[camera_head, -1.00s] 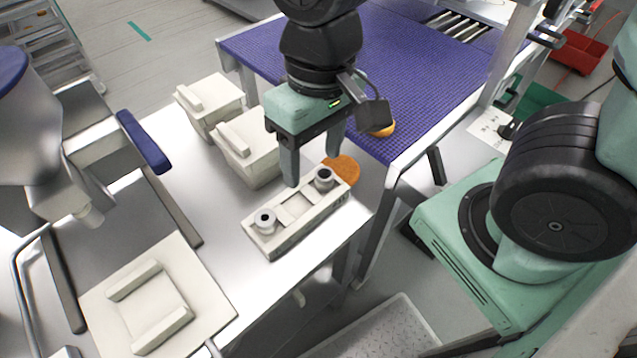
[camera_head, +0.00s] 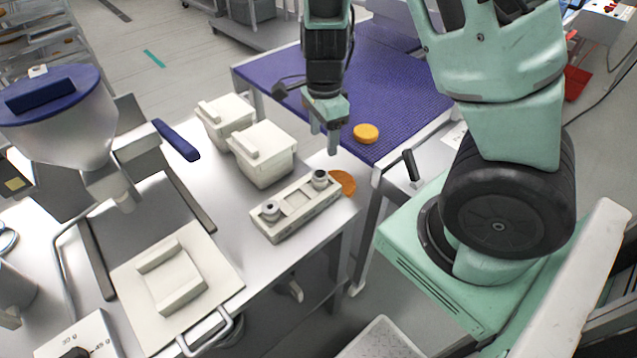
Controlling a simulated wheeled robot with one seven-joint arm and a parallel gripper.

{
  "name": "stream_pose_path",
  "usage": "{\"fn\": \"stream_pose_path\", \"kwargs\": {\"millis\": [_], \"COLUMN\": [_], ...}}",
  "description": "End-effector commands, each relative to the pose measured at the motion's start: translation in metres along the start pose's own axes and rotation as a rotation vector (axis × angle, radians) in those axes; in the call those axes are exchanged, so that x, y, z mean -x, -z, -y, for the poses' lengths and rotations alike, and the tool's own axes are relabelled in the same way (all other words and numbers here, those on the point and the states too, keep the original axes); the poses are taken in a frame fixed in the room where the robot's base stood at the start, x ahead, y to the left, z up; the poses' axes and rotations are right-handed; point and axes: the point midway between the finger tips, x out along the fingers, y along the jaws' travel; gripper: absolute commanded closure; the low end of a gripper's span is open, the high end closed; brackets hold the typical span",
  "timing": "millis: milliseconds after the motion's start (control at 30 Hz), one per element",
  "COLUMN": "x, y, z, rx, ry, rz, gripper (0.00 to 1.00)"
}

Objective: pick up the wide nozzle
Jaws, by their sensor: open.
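A cream nozzle holder (camera_head: 296,209) lies on the steel table with a small grey nozzle standing at each end. One nozzle (camera_head: 271,211) is at its near left end and the other nozzle (camera_head: 320,179) at its far right end. Each has a dark opening on top; I cannot tell which is the wide one. My gripper (camera_head: 331,143) points down above the far right end of the holder, apart from both nozzles. It is open and seen nearly edge-on, with nothing visible between its fingers.
Two cream lidded tubs (camera_head: 262,156) stand behind the holder. A flat orange round (camera_head: 342,183) lies beside its right end; another orange round (camera_head: 366,133) sits on the blue conveyor (camera_head: 400,100). A hopper machine (camera_head: 55,110) and a cream plate (camera_head: 175,275) are at left.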

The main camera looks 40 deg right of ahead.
Motion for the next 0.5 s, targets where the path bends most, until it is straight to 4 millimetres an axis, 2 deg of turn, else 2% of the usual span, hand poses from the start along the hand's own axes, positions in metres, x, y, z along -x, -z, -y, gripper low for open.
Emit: {"fn": "stream_pose_path", "kwargs": {"millis": [33, 200, 300, 500], "x": [-0.015, -0.047, -0.058, -0.07], "y": [0.001, 0.0, 0.0, -0.001], "z": [-0.001, -0.001, -0.001, 0.0], "rx": [-0.004, -0.001, 0.0, 0.002], "ry": [-0.005, -0.004, -0.003, -0.002], "rz": [0.0, 0.0, 0.001, 0.001], "gripper": [0.39, 0.39, 0.39, 0.39]}}
